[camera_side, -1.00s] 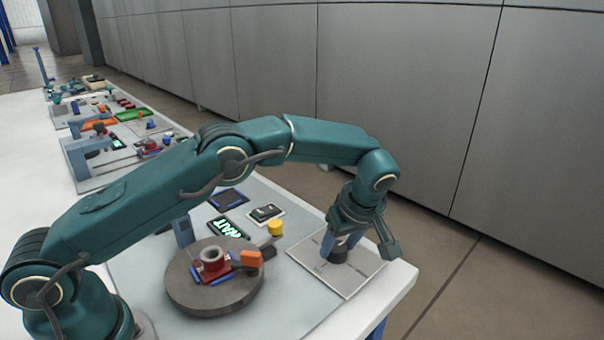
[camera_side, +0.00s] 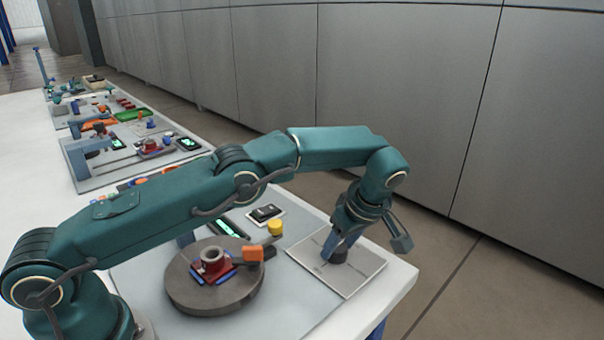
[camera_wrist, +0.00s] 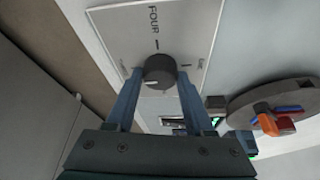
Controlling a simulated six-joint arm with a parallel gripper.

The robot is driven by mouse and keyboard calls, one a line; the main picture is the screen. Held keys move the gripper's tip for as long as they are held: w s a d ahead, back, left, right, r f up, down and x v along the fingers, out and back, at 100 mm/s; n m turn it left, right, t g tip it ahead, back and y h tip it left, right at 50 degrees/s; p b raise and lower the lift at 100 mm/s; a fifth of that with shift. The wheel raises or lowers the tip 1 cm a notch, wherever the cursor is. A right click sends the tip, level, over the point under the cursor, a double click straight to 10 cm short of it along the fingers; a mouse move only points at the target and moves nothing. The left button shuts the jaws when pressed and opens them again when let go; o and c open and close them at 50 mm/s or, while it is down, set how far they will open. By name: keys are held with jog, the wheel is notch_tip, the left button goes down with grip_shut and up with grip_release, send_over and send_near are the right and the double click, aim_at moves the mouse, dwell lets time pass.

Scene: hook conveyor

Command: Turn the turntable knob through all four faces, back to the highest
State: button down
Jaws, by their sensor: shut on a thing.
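The dark round turntable knob (camera_side: 337,257) stands on a light plate (camera_side: 370,272) at the table's right end. In the wrist view the knob (camera_wrist: 160,71) shows a white pointer mark on its top edge facing my gripper's side. The plate around it carries tick marks and the word FOUR. My gripper (camera_side: 341,250) reaches down at a tilt and is shut on the knob, one blue finger on each side in the wrist view (camera_wrist: 160,76). The grey turntable (camera_side: 190,290) carries a red part with a ring (camera_side: 212,265) and an orange block (camera_side: 253,253).
A green-lit display (camera_side: 228,228) is partly hidden by my arm. Other stations (camera_side: 130,150) line the table farther back.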

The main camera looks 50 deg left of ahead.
aim_at(339, 248)
jog(key=shift+c, duration=1.4)
grip_release()
jog(key=shift+f, duration=0.1)
jog(key=shift+r, duration=2.15)
jog(key=s+a+r, duration=0.4)
jog(key=a+r, duration=0.2)
jog(key=a, duration=0.5)
jog(key=shift+r, duration=0.4)
